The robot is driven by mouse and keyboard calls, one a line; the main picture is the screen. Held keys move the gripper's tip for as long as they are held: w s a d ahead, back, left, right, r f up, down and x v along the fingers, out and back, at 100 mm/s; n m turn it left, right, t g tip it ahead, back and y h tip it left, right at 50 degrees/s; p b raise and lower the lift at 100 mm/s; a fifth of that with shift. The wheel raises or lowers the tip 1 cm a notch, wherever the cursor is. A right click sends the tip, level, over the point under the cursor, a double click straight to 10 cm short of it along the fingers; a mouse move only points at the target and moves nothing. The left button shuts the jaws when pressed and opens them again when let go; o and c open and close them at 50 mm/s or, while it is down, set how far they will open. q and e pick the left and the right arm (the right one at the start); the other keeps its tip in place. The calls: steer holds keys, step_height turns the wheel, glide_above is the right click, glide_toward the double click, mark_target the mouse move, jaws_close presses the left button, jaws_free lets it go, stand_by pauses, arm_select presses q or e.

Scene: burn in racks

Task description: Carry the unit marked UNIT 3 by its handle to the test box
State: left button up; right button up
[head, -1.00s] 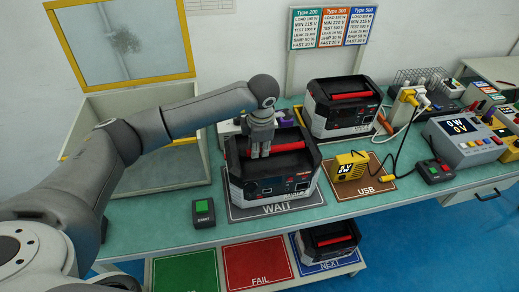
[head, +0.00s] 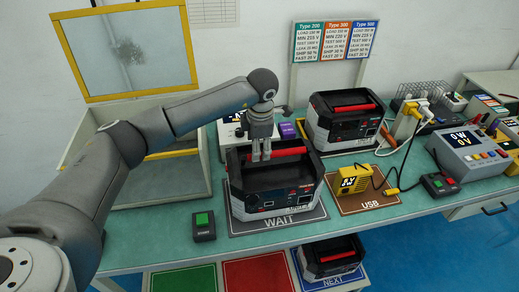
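A black and grey unit (head: 272,192) with a red handle (head: 290,152) stands on or just over the grey WAIT mat (head: 240,228). The number on its front label is too small to read. My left gripper (head: 261,156) points down at the handle, with its fingertips at the bar. Whether they are closed on it I cannot tell. The test box (head: 110,203) is at the left, with its yellow-framed clear lid (head: 124,50) raised. My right gripper is not in view.
A second unit (head: 343,122) stands behind at the right. A yellow USB meter (head: 353,181) with cables lies right of the WAIT mat. A green-topped START button (head: 204,226) sits between box and mat. A third unit (head: 330,257) is on the NEXT area below.

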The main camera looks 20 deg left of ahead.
arm_select(q)
steer(key=shift+o, duration=0.9)
steer(key=shift+w+a+f, duration=0.15)
steer(key=shift+w+a, duration=0.1)
steer(key=o, duration=0.8)
steer(key=shift+w+a+f, duration=0.1)
steer(key=shift+w+f, duration=0.05)
steer(key=shift+w, duration=0.05)
steer(key=shift+c, duration=0.2)
steer(key=shift+o, duration=0.3)
steer(key=p+v, duration=0.2)
steer(key=v, duration=0.3)
steer(key=shift+p, duration=0.35)
